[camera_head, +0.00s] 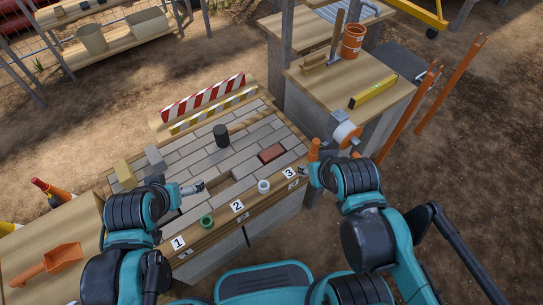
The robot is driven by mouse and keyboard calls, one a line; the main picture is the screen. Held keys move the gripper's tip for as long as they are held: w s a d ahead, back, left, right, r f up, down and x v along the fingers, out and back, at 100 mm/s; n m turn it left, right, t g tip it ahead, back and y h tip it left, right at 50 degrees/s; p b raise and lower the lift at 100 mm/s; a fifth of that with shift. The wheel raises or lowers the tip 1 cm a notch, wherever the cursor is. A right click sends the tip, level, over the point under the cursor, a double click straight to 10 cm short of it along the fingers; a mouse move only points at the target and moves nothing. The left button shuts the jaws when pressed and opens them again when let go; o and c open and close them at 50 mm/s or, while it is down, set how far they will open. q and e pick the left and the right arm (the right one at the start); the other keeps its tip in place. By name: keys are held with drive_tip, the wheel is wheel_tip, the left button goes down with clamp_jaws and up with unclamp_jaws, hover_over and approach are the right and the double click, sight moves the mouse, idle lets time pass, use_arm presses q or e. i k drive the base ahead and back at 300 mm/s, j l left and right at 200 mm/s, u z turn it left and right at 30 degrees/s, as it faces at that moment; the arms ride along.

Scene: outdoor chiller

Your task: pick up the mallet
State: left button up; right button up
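An upright orange cylinder (314,149) stands near the right front corner, by the number 3 label, and could be a handle. My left gripper (198,187) is over the left front part of the bricks, apart from the black cylinder; its finger gap is too small to judge. My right gripper (304,173) is at the right front edge, just below the orange cylinder; its fingers are small and partly hidden.
A red brick (271,153), a white ring (263,186) and a green ring (207,222) lie on the bench. A striped barrier (203,97) lines its back. An orange-and-grey round device (346,135) sits at right.

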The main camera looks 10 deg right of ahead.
sight(222, 133)
drive_tip(key=i+l+u, duration=0.15)
drive_tip(key=l, duration=0.8)
drive_tip(key=l+u, duration=0.15)
drive_tip(key=l, duration=0.85)
